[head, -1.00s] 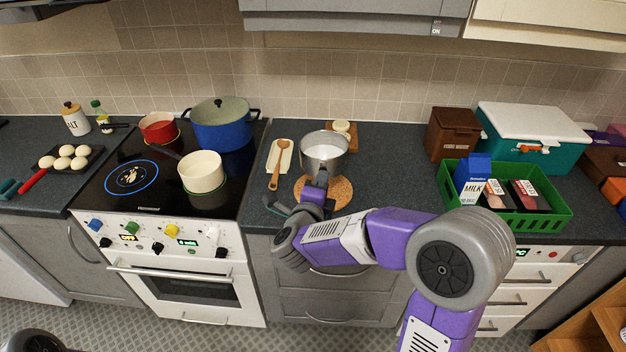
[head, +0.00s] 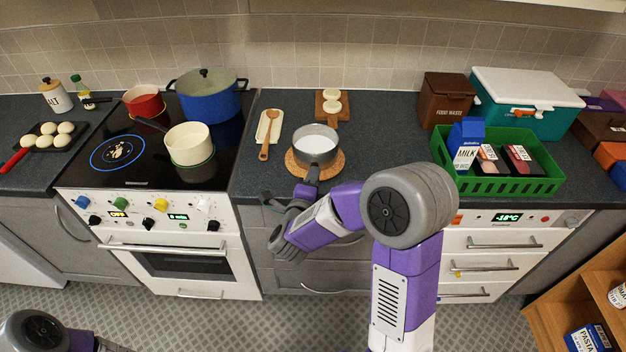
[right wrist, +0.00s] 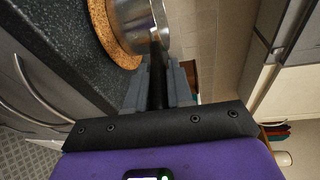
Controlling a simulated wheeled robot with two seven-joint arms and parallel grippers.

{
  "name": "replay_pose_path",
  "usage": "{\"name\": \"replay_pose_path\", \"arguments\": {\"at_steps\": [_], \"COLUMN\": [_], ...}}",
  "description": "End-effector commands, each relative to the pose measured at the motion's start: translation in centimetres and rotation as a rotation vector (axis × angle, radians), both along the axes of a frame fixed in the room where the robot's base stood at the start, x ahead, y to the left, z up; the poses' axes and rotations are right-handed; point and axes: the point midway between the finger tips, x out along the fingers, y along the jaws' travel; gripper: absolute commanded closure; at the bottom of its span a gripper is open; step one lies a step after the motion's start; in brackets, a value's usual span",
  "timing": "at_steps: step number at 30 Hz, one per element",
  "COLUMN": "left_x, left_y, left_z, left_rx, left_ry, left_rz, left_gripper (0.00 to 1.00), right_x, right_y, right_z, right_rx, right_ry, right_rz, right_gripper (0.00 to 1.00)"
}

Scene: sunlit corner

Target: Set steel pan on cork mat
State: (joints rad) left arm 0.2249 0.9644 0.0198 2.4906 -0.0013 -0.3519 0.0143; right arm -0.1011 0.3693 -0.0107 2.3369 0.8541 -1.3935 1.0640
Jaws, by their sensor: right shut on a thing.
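The steel pan (head: 316,143), with white contents, stands upright on the cork mat (head: 338,168). Cork shows around the pan's left, front and right sides, and its base looks to be resting on it. My right gripper (head: 307,188) is shut on the pan's dark handle, in front of the pan. In the right wrist view the gripper fingers (right wrist: 157,88) close around the handle, with the pan (right wrist: 140,22) over the round cork mat (right wrist: 108,35). Only part of my left arm shows at the bottom left of the head view; its gripper is not visible.
A spoon rest with a wooden spoon (head: 265,140) lies left of the mat. A wooden board (head: 331,108) is behind. A green crate (head: 508,187) with a milk carton stands at the right. The hob with a cream pan (head: 189,143) is at the left.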

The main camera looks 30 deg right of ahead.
Motion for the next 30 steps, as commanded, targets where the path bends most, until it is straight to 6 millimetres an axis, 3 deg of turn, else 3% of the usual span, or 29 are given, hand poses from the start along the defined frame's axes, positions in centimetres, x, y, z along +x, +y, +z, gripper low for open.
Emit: {"name": "replay_pose_path", "arguments": {"at_steps": [2, 3, 8, 20, 30], "left_x": [0.0, 0.0, 0.0, 0.0, 0.0], "left_y": [0.0, 0.0, 0.0, 0.0, 0.0], "left_z": [0.0, 0.0, 0.0, 0.1, 0.2], "left_rx": [0.000, 0.000, 0.000, 0.000, 0.000], "left_ry": [0.000, 0.000, 0.000, 0.000, 0.000], "left_rz": [0.000, 0.000, 0.000, 0.000, 0.000], "left_gripper": [0.57, 0.57, 0.57, 0.57, 0.57], "right_x": [0.0, 0.0, 0.0, -0.7, -5.6], "right_y": [0.0, 0.0, 0.0, 0.8, 5.5], "right_z": [0.3, 0.0, 0.0, 0.2, 1.1], "right_rx": [-0.003, 0.000, 0.000, 0.002, -0.001], "right_ry": [-0.007, 0.000, 0.000, 0.000, -0.001], "right_rz": [-0.001, 0.000, 0.000, 0.003, 0.006], "right_gripper": [1.00, 0.75, 0.53, 0.53, 0.53]}}
